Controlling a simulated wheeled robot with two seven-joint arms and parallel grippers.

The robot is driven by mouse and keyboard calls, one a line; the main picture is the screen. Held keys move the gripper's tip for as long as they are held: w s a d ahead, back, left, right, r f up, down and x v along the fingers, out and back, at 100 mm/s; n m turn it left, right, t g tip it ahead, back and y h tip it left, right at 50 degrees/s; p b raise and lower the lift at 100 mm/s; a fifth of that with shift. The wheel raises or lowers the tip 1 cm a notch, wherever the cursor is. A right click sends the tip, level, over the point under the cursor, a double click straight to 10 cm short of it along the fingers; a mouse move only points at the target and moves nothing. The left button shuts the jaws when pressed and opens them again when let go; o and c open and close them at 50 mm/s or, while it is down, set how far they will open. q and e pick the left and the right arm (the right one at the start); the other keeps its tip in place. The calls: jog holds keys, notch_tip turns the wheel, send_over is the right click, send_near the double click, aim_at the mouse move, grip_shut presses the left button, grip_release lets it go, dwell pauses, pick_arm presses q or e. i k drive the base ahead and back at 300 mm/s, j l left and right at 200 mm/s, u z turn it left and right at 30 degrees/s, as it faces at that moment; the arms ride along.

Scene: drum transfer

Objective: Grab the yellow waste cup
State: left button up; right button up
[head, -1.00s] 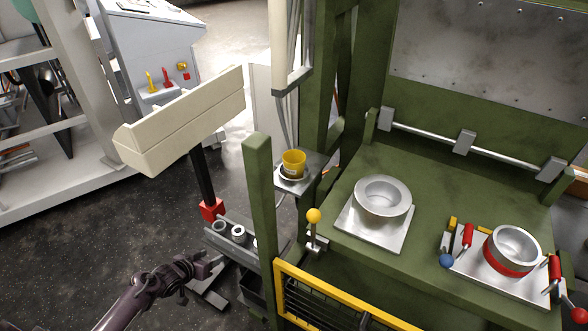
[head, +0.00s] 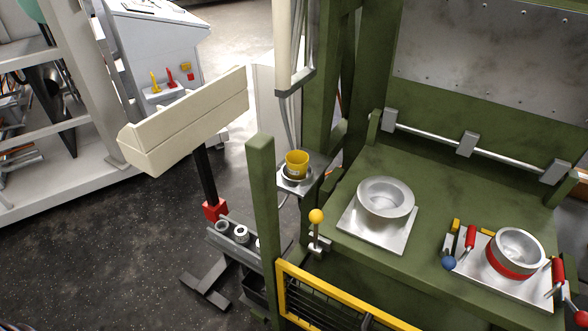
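The yellow cup (head: 297,164) stands upright on a small metal shelf (head: 318,181) beside the green machine, in the middle of the head view. A pale ring or dish surrounds its base. Neither of my grippers is in view, so I cannot see whether they are open or shut.
A green post (head: 262,220) stands left of the cup and a cream box (head: 190,120) on a black pole farther left. A yellow-knobbed lever (head: 317,217) and yellow rail (head: 335,297) are in front. Metal drums (head: 386,199) sit on the green table.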

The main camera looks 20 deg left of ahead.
aim_at(296, 160)
jog(key=i+j+u, duration=0.15)
jog(key=u, duration=0.3)
jog(key=i+j+u, duration=0.1)
jog(key=u, duration=0.35)
jog(key=i+l, duration=0.05)
jog(key=i, duration=0.05)
